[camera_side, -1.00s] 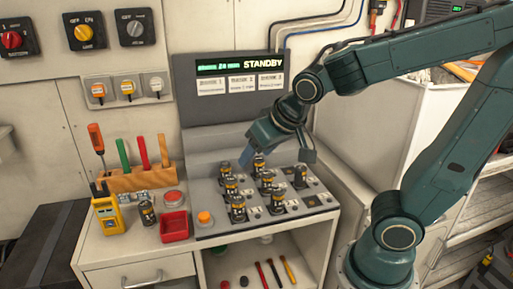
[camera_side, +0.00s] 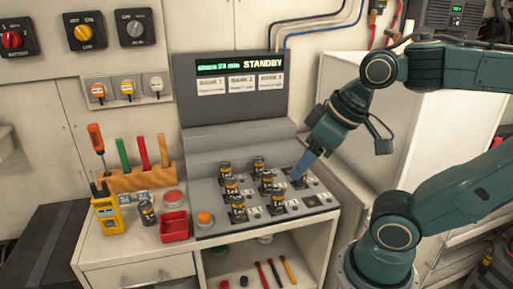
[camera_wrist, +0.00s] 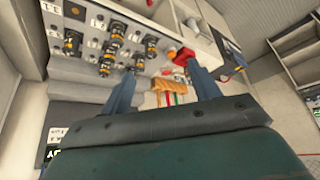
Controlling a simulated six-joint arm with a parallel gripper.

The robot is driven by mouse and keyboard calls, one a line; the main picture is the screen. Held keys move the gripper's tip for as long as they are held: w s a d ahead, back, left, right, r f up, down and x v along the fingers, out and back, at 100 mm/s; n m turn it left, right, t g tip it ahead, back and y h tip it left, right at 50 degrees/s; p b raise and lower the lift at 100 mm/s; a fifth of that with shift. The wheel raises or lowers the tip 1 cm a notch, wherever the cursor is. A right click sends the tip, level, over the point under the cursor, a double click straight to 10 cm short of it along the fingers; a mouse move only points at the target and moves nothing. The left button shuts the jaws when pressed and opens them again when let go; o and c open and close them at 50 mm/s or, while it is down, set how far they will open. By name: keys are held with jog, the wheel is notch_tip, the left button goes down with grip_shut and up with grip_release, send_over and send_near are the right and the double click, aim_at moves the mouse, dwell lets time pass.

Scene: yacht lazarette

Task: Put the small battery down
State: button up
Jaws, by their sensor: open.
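Several small batteries, dark with yellow bands, stand upright in a sloping charging panel (camera_side: 215,228); one at the front is clear (camera_side: 238,208). They also show at the upper left of the wrist view, with one battery (camera_wrist: 73,42) apart from the others. My gripper (camera_side: 299,175) is at the panel's right back, its blue finger over the rightmost battery place and hiding most of what is there. In the wrist view my gripper (camera_wrist: 163,72) has its two fingers wide apart, with no battery seen between them. I cannot tell which battery is the task's own.
Left of the panel stand a red tray (camera_side: 174,226), a lone battery (camera_side: 147,213), a yellow meter (camera_side: 108,214) and a wooden tool rack (camera_side: 140,178). An orange button (camera_side: 204,218) is at the panel's front left. A screen reading STANDBY (camera_side: 240,66) rises behind.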

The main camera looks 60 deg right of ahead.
jog(key=shift+w, duration=0.1)
jog(key=w+a+f+n+y, duration=0.2)
jog(key=w+f+n, duration=0.15)
jog(key=w, duration=0.55)
jog(key=w+a+f+n+y, duration=0.2)
jog(key=w+f+n+y, duration=0.15)
jog(key=w, duration=0.65)
jog(key=n+t+y, duration=0.2)
jog(key=t+y, duration=0.2)
send_near(146, 209)
jog(key=s+d+r, duration=0.2)
jog(key=d, duration=0.3)
jog(key=shift+w+a+f, duration=0.1)
jog(key=shift+a+f, duration=0.05)
jog(key=shift+a, duration=0.05)
jog(key=shift+a, duration=0.1)
jog(key=shift+x, duration=4.1)
